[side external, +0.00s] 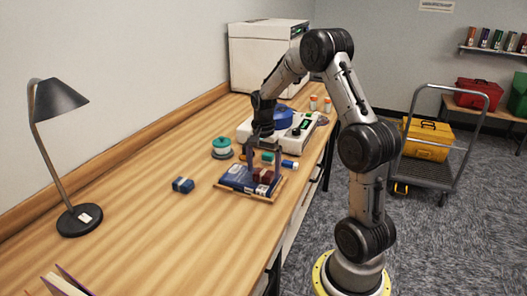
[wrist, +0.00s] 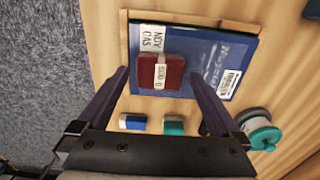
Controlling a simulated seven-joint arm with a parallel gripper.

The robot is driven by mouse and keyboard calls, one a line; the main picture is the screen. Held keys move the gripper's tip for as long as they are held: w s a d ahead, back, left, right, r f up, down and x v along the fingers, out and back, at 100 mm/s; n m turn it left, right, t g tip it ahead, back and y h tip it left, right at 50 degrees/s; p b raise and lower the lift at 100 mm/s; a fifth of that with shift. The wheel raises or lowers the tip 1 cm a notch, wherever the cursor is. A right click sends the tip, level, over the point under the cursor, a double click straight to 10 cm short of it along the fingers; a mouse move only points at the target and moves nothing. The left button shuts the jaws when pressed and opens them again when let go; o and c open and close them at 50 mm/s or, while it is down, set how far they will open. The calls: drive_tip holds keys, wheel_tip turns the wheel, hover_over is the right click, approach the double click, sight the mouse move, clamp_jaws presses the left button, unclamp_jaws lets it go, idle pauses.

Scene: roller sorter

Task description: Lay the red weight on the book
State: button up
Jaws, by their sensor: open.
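The red weight (wrist: 172,72) is a dark red block with a white label. It lies on the blue book (wrist: 224,52), near one side of its cover, and also shows in the side external view (side external: 264,175). The book (side external: 236,179) lies on a shallow wooden tray (side external: 262,198) near the table's front edge. My gripper (wrist: 162,76) is open, with one finger on each side of the red weight and a gap to each. In the side external view my gripper is just above the book, and its fingers partly hide the weight.
A blue block (side external: 183,185) sits left of the tray. A teal-and-white round container (side external: 222,148) stands behind it. A blue-and-white block (wrist: 132,122) and a teal block (wrist: 174,125) lie close by. A grey machine (side external: 245,130) is behind. A lamp (side external: 80,218) stands far left.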

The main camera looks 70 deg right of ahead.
sight(263, 172)
wheel_tip(263, 172, up, 10)
drive_tip(key=s+a+r+n+t, duration=0.1)
drive_tip(key=a+r+n, duration=0.35)
drive_tip(key=a, duration=0.35)
drive_tip(key=s+a+n+t, duration=0.4)
drive_tip(key=s+a+n, duration=0.9)
drive_tip(key=a, duration=0.4)
drive_tip(key=shift+s+r+t, duration=0.3)
drive_tip(key=shift+s, duration=0.5)
